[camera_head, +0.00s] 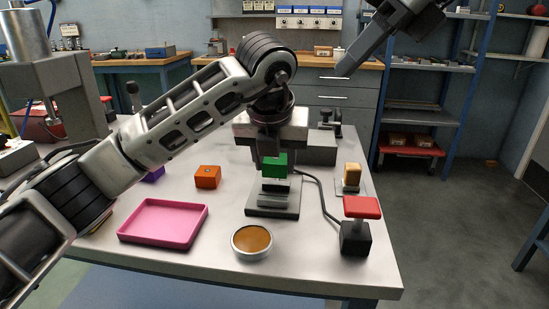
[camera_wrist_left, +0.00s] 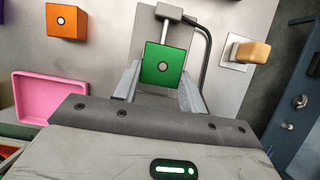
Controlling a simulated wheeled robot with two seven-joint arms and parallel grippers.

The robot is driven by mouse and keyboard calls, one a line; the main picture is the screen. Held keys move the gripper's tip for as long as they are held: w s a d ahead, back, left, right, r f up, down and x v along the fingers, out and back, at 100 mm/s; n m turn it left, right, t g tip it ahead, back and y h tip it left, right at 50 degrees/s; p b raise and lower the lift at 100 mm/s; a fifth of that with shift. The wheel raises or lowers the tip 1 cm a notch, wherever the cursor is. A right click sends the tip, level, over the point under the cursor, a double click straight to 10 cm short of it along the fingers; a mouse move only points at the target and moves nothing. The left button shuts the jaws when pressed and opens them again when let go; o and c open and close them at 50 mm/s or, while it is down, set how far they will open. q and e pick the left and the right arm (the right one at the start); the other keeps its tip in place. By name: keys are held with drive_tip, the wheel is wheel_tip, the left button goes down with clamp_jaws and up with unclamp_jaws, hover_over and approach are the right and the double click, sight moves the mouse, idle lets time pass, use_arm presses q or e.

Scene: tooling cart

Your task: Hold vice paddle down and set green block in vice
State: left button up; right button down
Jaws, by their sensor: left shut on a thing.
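My left gripper (camera_head: 272,150) is shut on the green block (camera_head: 275,168), pointing down over the vice (camera_head: 272,206). In the left wrist view the green block (camera_wrist_left: 163,66) sits between the two finger ends, with a grey vice part (camera_wrist_left: 172,12) beyond it. I cannot tell whether the block touches the vice jaws. The red vice paddle (camera_head: 361,207) stands on a black base to the right of the vice, joined by a dark cable. My right gripper (camera_head: 345,68) is high at the upper right, away from the paddle; its opening is unclear.
An orange block (camera_head: 207,177) and a purple block (camera_head: 153,173) lie left of the vice, behind a pink tray (camera_head: 160,245). A round tin (camera_head: 251,242) stands in front of the vice. A yellowish block (camera_head: 351,177) on a plate stands behind the paddle.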

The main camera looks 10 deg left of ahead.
sight(362, 204)
drive_tip(key=shift+s+d+f+g+h, duration=0.45)
drive_tip(key=shift+f+h, duration=0.7)
drive_tip(key=shift+f, duration=1.35)
drive_tip(key=shift+s+d+f+g+h, duration=0.3)
drive_tip(key=shift+s+d+f+h, duration=0.65)
drive_tip(key=shift+f, duration=1.5)
drive_tip(key=shift+s+d+f+g+h, duration=0.15)
drive_tip(key=shift+s+f+g+h, duration=0.15)
drive_tip(key=shift+f+h, duration=1.65)
drive_tip(key=shift+f+y, duration=0.55)
drive_tip(key=shift+f, duration=0.15)
drive_tip(key=shift+f, duration=0.45)
drive_tip(key=shift+f, duration=0.1)
